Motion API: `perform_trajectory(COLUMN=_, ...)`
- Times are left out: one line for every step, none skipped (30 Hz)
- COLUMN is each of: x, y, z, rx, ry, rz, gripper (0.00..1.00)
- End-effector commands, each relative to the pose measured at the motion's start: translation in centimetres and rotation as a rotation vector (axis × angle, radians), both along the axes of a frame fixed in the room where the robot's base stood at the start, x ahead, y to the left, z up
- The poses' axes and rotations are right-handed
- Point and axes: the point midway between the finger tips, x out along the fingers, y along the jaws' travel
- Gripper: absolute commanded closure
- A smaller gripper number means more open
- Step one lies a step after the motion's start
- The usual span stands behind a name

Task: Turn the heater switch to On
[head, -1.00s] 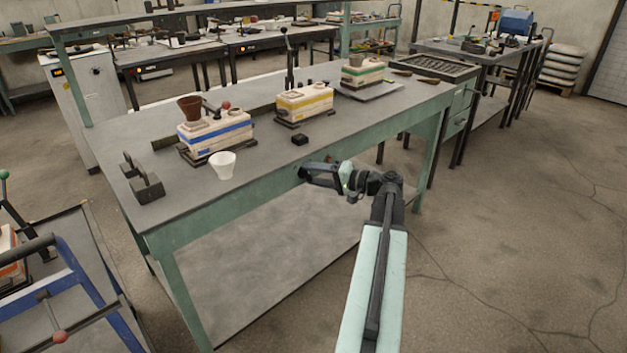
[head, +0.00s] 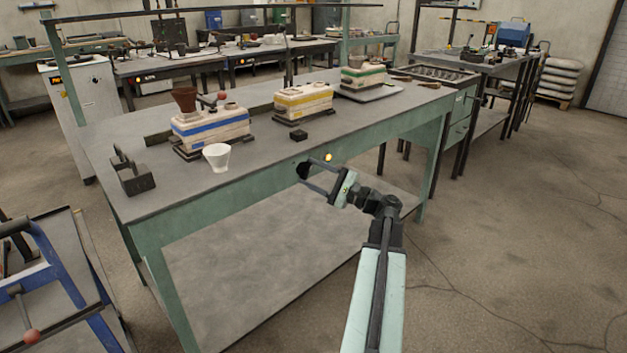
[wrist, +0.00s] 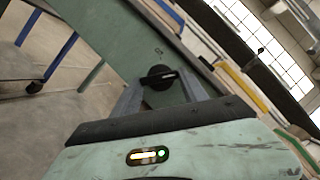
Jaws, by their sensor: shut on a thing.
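The heater switch (wrist: 157,77) is a black round knob with a pale mark, on the green front rail of the long workbench (head: 255,187). In the wrist view it sits between the two grey fingers of my gripper (wrist: 165,88). In the head view my gripper (head: 305,173) reaches the rail from the right, its fingers shut on the knob. A small lamp (head: 328,157) on the rail, right of the switch, glows orange. The lettering around the knob is too small to read.
A white cup (head: 216,157), a blue-striped block (head: 210,130) with a brown cup, a yellow-striped block (head: 304,102) and a small black block (head: 299,135) stand on the bench above. A blue-framed cart (head: 60,290) is at left.

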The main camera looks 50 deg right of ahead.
Motion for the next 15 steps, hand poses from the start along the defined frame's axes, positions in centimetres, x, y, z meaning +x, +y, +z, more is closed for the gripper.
perform_trajectory(x=-0.02, y=0.14, z=-0.39, rx=0.031, ry=-0.001, rz=0.000, gripper=0.90)
perform_trajectory(x=-0.02, y=0.14, z=-0.37, rx=0.051, ry=-0.003, rz=0.000, gripper=0.90)
perform_trajectory(x=-0.01, y=0.14, z=-0.36, rx=0.073, ry=-0.005, rz=0.000, gripper=0.90)
perform_trajectory(x=0.00, y=0.16, z=-0.36, rx=0.090, ry=-0.006, rz=0.000, gripper=0.90)
perform_trajectory(x=-0.01, y=0.17, z=-0.37, rx=0.105, ry=-0.007, rz=0.000, gripper=0.90)
perform_trajectory(x=-0.01, y=0.18, z=-0.35, rx=0.124, ry=-0.008, rz=0.000, gripper=0.90)
perform_trajectory(x=-0.01, y=0.19, z=-0.33, rx=0.137, ry=-0.009, rz=0.000, gripper=0.90)
perform_trajectory(x=-0.01, y=0.18, z=-0.33, rx=0.148, ry=-0.011, rz=0.000, gripper=0.90)
perform_trajectory(x=0.00, y=0.18, z=-0.31, rx=0.163, ry=-0.012, rz=0.000, gripper=0.90)
perform_trajectory(x=0.00, y=0.17, z=-0.31, rx=0.172, ry=-0.012, rz=0.000, gripper=0.90)
perform_trajectory(x=0.00, y=0.17, z=-0.31, rx=0.180, ry=-0.014, rz=-0.001, gripper=0.90)
perform_trajectory(x=0.01, y=0.17, z=-0.30, rx=0.189, ry=-0.014, rz=-0.001, gripper=0.90)
perform_trajectory(x=0.01, y=0.17, z=-0.30, rx=0.195, ry=-0.014, rz=0.000, gripper=0.90)
perform_trajectory(x=0.01, y=0.16, z=-0.29, rx=0.201, ry=-0.014, rz=0.000, gripper=0.90)
perform_trajectory(x=0.02, y=0.17, z=-0.28, rx=0.207, ry=-0.015, rz=-0.001, gripper=0.90)
